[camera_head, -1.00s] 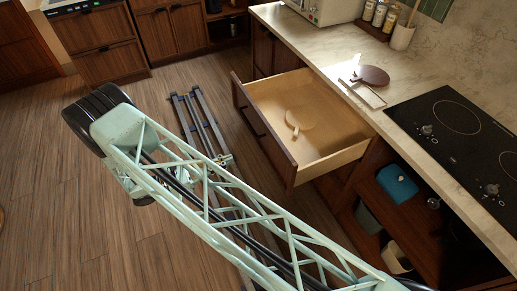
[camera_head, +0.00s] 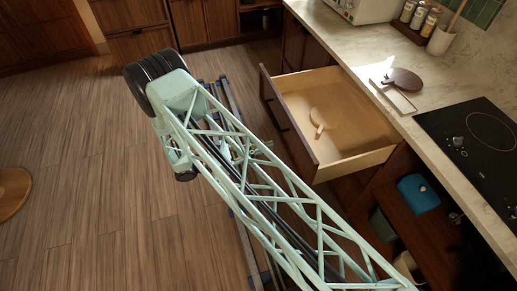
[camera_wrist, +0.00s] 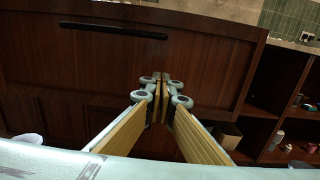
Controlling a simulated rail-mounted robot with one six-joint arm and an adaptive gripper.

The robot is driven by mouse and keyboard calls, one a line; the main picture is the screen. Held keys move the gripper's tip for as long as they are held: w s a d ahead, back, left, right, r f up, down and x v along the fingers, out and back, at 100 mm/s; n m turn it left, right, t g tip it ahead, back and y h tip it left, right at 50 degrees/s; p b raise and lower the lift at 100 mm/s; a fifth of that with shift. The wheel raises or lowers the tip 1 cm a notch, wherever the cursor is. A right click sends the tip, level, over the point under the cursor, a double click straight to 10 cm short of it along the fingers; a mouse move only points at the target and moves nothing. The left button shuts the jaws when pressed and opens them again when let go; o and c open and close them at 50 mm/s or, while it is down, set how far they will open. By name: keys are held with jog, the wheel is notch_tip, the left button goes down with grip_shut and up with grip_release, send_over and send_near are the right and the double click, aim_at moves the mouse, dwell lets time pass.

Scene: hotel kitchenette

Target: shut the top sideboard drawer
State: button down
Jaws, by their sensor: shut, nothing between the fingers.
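The top sideboard drawer (camera_head: 289,124) stands pulled out below the counter in the head view, with its pale wooden inside showing. In the wrist view a dark wooden drawer front (camera_wrist: 215,55) with a long black handle (camera_wrist: 115,30) fills the upper part. My gripper (camera_wrist: 163,82) is shut and empty, its fingertips together in front of the lower right part of that front. I cannot tell whether they touch it. In the head view my arm hides most of the gripper.
The counter (camera_head: 375,70) above holds a small paddle (camera_head: 404,80), jars and a black cooktop (camera_head: 480,140). Open shelves below hold a blue box (camera_head: 418,194). A round wooden stool or table (camera_head: 12,190) stands at far left. The wooden floor (camera_head: 75,150) left of my arm is clear.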

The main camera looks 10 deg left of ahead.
aim_at(288, 141)
jog(key=shift+x, duration=2.95)
